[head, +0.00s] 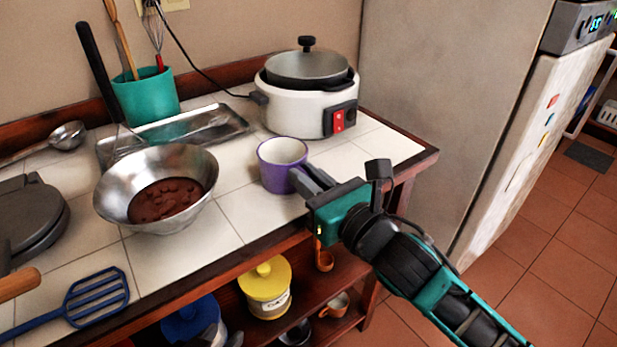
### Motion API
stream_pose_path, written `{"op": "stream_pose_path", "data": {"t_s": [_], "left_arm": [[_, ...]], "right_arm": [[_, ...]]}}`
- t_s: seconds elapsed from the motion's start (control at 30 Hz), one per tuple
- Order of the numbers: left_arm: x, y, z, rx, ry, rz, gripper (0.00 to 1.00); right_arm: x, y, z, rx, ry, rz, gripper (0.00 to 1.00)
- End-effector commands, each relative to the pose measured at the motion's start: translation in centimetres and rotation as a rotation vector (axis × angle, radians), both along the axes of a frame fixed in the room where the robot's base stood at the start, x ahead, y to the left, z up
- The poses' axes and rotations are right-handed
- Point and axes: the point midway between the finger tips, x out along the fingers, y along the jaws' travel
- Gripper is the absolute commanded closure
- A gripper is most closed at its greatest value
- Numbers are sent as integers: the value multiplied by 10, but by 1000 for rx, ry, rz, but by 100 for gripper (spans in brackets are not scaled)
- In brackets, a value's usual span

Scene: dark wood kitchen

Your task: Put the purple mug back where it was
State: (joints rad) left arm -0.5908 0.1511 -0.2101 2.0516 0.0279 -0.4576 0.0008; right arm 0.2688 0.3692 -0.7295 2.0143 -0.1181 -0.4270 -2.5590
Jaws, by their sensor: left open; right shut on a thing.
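The purple mug (273,172) is upright on or just above the white tiled counter (245,215), between the metal bowl and the rice cooker. Its inside is pale and looks empty. My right gripper (303,180) reaches in from the lower right and is shut on the mug at its right side. The fingertips and the mug's handle are partly hidden where they meet. I cannot tell whether the mug's base touches the tiles.
A metal bowl (115,190) with brown contents stands left of the mug. A white rice cooker (290,108) stands behind it, with a metal tray (225,122) at the back. Bare tiles lie in front of the mug and right of it. The counter's wooden edge (410,160) is close on the right.

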Motion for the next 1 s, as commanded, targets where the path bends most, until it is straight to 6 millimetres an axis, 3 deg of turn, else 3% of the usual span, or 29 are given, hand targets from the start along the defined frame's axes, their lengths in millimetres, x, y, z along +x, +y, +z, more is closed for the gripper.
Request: {"op": "stream_pose_path", "data": {"t_s": [0.3, 0.6, 0.77, 1.0], "left_arm": [[0, 0, 0, -1, 1, 1, 57], [-4, 1, -1, 1, 9, 2, 57], [-5, 2, -1, 1, 11, 3, 57], [-6, 3, -2, 4, 12, 5, 57]], "right_arm": [[0, 0, -1, -1, 1, 0, 59], [-1, -1, 4, 1, 2, 0, 59], [-20, -15, 2, -3, 3, 0, 59], [-64, -47, 0, -4, 5, -1, 59]]}}
